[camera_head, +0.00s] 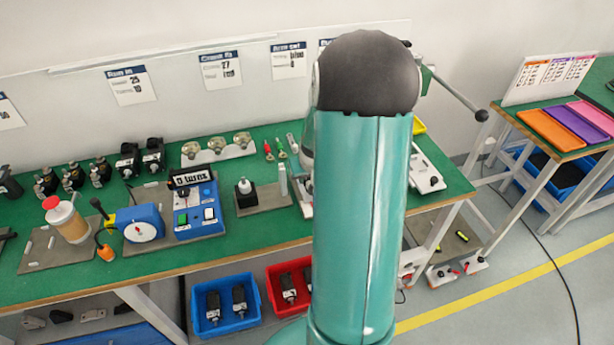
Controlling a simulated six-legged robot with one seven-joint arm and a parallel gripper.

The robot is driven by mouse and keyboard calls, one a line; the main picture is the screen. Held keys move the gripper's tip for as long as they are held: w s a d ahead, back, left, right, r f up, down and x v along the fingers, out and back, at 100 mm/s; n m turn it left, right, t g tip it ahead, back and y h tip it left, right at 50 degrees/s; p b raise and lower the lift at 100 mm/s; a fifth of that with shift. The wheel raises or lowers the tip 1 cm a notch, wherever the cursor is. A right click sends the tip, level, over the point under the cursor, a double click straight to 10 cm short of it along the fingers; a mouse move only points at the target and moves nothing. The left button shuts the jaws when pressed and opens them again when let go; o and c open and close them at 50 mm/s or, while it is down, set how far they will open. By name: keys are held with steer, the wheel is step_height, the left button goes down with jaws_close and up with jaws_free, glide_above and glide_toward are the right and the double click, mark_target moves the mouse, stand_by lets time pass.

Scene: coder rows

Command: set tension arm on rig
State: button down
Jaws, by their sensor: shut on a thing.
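My teal arm (360,220) with its dark rounded joint stands upright across the right middle of the view and hides part of the bench. My gripper does not show, so I cannot see what it holds. I cannot pick out the tension arm for certain. On the bench, a blue box reading "0 turns" (197,205) stands beside a blue unit with a white dial (140,225). I cannot tell which of these is the rig.
The green bench (270,232) holds several black devices (100,170) and a white rack (217,150). A ball-ended lever (457,93) sticks out right of my arm. Blue (225,305) and red (285,287) bins sit below. A side table (570,150) carries coloured trays. Floor shows at right.

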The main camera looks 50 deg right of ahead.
steer(key=shift+f, duration=0.15)
steer(key=shift+f, duration=0.85)
steer(key=shift+f, duration=0.15)
steer(key=shift+f, duration=0.2)
steer(key=shift+f, duration=0.3)
stand_by(0.8)
steer(key=c, duration=1.2)
jaws_free()
steer(key=v, duration=1.3)
steer(key=shift+s+r, duration=0.2)
steer(key=shift+r, duration=0.1)
